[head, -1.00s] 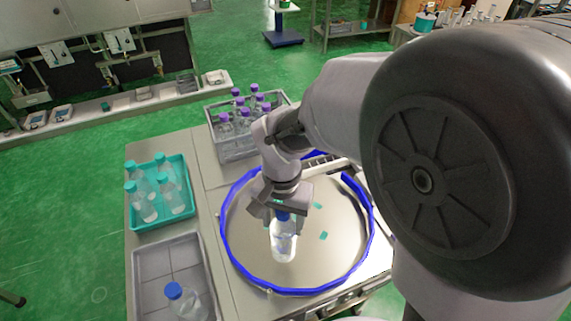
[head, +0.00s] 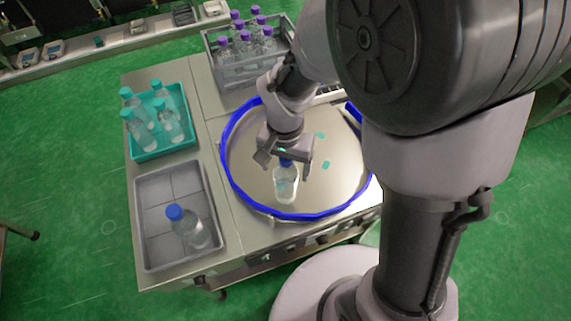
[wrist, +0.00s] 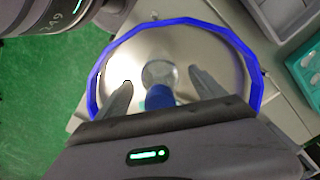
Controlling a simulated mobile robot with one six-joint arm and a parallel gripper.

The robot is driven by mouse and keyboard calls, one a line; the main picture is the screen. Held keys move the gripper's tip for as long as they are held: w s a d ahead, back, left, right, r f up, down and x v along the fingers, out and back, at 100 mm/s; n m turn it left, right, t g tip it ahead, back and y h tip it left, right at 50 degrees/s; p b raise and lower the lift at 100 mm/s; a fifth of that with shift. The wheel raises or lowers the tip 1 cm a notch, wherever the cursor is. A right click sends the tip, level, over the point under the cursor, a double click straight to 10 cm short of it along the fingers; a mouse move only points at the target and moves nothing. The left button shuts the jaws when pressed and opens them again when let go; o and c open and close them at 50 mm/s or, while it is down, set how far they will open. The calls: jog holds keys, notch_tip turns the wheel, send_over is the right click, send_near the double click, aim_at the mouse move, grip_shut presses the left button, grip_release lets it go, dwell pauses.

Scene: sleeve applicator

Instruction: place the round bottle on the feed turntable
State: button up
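A clear round bottle with a blue cap (head: 286,187) stands upright on the metal feed turntable (head: 248,160), inside its blue rim, near the front. My gripper (head: 285,160) is just above it, pointing down. In the wrist view the bottle's blue cap (wrist: 159,97) lies between my two spread fingers (wrist: 163,92), with a gap on each side. The gripper is open and holds nothing. Another blue-capped clear bottle (head: 189,228) stands in the grey divided tray (head: 153,253) at the front left.
A teal tray (head: 150,154) of teal-capped bottles sits left of the turntable. A grey crate (head: 238,76) of purple-capped bottles stands behind it. Small teal pieces (head: 326,165) lie on the turntable, whose right side is partly hidden by my arm.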

notch_tip(320, 180, up, 12)
jog(key=p, duration=0.4)
jog(key=s+d+r+t+y, duration=0.2)
jog(key=s+d+r+t, duration=0.3)
jog(key=s+r, duration=0.5)
notch_tip(320, 180, up, 2)
jog(key=shift+s+d+r+t, duration=0.1)
jog(key=shift+s+d+t, duration=0.25)
jog(key=shift+d, duration=0.5)
